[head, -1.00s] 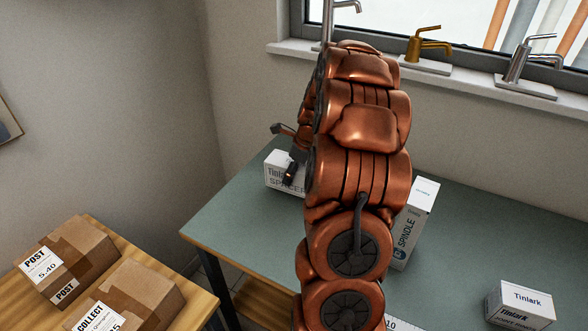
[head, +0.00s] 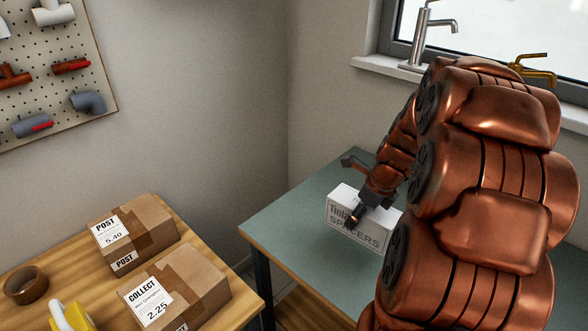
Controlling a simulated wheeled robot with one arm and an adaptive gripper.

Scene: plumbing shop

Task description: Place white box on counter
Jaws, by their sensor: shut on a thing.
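A white box (head: 352,225) printed "Tinlark SPACERS" shows in the head view, over the left part of the green-topped table (head: 290,232). My gripper (head: 351,193) comes down from above and is shut on the box, one finger at its far side and one in front of its printed face. The box is roughly upright. I cannot tell whether its bottom touches the tabletop. My arm hides its right end and much of the table.
A wooden counter (head: 232,281) at the lower left holds two cardboard parcels, marked POST (head: 150,228) and COLLECT (head: 192,283), a tape roll (head: 26,287) and a yellow item (head: 68,318). A gap separates it from the green table. Taps stand on the windowsill (head: 378,66).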

